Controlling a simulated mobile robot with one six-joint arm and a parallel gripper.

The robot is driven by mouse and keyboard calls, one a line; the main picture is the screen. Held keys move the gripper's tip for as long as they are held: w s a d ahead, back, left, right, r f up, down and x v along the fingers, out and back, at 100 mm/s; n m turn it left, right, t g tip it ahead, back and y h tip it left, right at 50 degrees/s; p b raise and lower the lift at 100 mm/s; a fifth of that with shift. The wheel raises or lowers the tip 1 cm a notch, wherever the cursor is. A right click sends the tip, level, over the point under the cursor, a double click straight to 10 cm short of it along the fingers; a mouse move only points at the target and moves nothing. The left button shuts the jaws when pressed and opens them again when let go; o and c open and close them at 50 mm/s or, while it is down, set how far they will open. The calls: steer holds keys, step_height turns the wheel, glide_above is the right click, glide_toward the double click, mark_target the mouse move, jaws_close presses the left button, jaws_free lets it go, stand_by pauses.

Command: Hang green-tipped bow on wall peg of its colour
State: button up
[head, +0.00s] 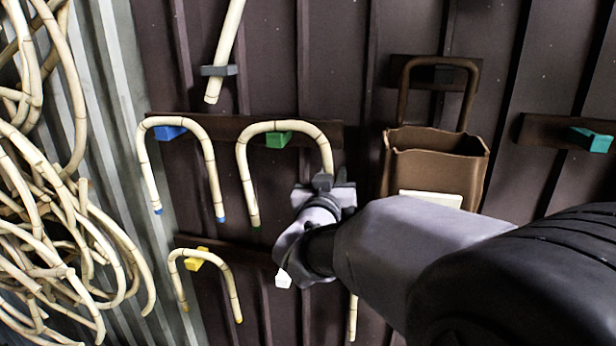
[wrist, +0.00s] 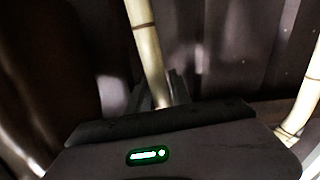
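The green-tipped bow (head: 243,165) is an upside-down U of pale jointed cane. In the head view its arch lies over the green wall peg (head: 278,140), and its left leg hangs down to a green tip. My gripper (head: 324,184) is at the lower part of its right leg and hides that leg's end. In the wrist view the cane (wrist: 147,50) runs down between my fingers (wrist: 163,100), which appear closed on it. Whether the arch rests on the peg or hovers just above it is unclear.
A blue-tipped bow (head: 205,150) hangs by the blue peg (head: 169,133). A yellow-tipped bow (head: 232,290) hangs by the yellow peg (head: 195,258). A white peg (head: 283,279) is below my gripper. A brown bag (head: 455,170) hangs at right, near my arm. A teal peg (head: 590,140) is bare.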

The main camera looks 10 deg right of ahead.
steer(key=shift+o, duration=1.3)
steer(key=shift+s+a, duration=0.1)
steer(key=b+v, duration=0.1)
steer(key=v, duration=1.6)
steer(key=shift+b, duration=0.3)
steer(key=shift+s, duration=0.1)
steer(key=v, duration=0.9)
steer(key=shift+b, duration=0.4)
steer(key=shift+f, duration=0.1)
